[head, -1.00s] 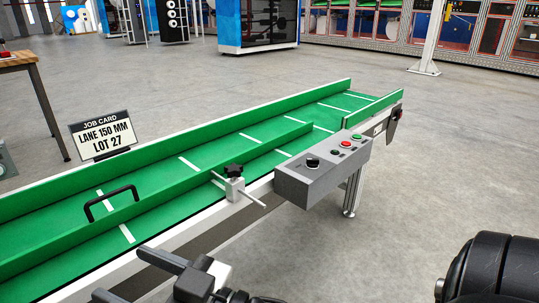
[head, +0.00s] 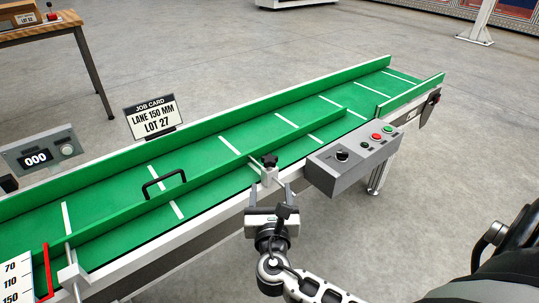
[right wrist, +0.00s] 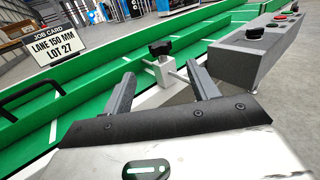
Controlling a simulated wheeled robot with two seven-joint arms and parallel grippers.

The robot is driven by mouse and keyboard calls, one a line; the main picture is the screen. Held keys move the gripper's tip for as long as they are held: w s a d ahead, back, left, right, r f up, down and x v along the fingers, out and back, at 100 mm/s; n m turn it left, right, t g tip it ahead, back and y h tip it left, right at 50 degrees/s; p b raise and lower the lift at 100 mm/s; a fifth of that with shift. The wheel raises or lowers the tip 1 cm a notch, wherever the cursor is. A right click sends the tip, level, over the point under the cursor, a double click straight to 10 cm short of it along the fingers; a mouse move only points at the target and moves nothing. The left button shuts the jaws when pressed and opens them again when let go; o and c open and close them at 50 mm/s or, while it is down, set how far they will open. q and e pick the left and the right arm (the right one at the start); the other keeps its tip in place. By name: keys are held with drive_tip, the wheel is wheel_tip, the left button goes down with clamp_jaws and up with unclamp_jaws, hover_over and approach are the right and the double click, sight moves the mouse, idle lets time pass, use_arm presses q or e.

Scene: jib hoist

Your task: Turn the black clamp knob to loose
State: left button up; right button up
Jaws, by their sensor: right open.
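The black clamp knob (head: 269,160) tops a light grey clamp block (head: 269,177) at the near edge of the green conveyor. In the right wrist view the knob (right wrist: 160,48) stands upright on its block (right wrist: 163,72), beyond my fingertips. My right gripper (head: 269,190) is open and empty, just on the near side of the clamp. In the right wrist view its two fingers (right wrist: 161,80) point toward the block, one to each side, apart from the knob. A thin rod passes through the block. My left gripper is not in view.
A grey control box (head: 352,158) with a black dial and coloured buttons sits close right of the clamp. A green guide rail (head: 225,165) with a black handle (head: 164,184) runs behind it. A job card (head: 154,117) reads "LANE 150 MM LOT 27". A scale (head: 15,282) stands at lower left.

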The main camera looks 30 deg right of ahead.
sight(270, 155)
drive_tip(key=b+x, duration=0.2)
drive_tip(key=x, duration=1)
drive_tip(key=shift+w+d+b, duration=0.15)
drive_tip(key=shift+w+b, duration=0.25)
drive_tip(key=shift+w+d, duration=0.25)
drive_tip(key=shift+w, duration=0.15)
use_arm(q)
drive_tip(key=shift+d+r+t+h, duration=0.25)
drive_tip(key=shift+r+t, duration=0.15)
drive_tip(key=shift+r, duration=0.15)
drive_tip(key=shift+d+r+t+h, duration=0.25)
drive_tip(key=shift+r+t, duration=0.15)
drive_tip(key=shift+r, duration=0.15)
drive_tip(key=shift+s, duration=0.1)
use_arm(e)
drive_tip(key=c, duration=1)
